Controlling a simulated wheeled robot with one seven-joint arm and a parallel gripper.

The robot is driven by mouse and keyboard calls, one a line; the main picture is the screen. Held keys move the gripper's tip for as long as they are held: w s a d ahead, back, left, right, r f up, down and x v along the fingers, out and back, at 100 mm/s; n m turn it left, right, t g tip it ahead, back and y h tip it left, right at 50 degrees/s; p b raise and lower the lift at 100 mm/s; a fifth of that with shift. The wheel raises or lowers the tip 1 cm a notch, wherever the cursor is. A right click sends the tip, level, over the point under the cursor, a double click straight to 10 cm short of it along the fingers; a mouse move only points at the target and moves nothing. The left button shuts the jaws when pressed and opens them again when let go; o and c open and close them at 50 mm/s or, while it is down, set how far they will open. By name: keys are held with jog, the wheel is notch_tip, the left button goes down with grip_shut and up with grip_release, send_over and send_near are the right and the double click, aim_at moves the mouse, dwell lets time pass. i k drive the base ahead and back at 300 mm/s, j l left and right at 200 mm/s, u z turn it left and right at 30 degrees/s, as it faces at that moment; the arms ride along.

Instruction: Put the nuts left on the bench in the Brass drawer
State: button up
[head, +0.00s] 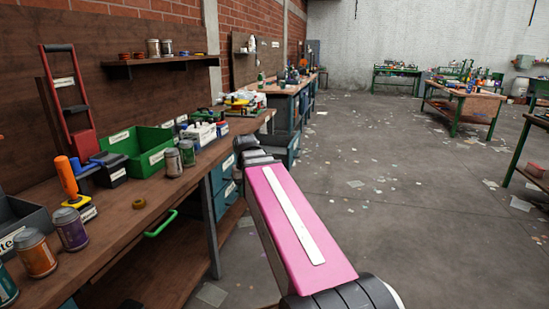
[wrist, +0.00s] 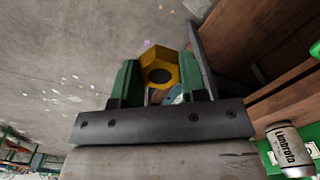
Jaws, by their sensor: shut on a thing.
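In the wrist view my gripper (wrist: 158,78) has its two green fingers closed on a brass-yellow hex nut (wrist: 157,55), with the nut's dark hole facing the camera. The nut is held in the air, with the grey floor behind it. In the head view my pink arm reaches forward beside the bench (head: 112,224); the fingers and nut cannot be made out there. Blue drawers (head: 222,172) are under the bench; I cannot read a Brass label.
On the bench are a green bin (head: 128,142), an orange-handled tool (head: 66,176), and several jars, including an orange one (head: 36,254) and a purple one (head: 70,229). A jar (wrist: 290,150) shows in the wrist view. The floor (head: 370,200) to the right is open, with paper scraps.

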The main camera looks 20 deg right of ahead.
aim_at(279, 151)
jog(key=i+l+z, duration=0.35)
jog(key=i+z, duration=0.4)
jog(key=i+l+z, duration=0.1)
jog(key=i, duration=0.85)
jog(key=i+l+z, duration=0.15)
jog(key=i, duration=0.8)
jog(key=l, duration=0.1)
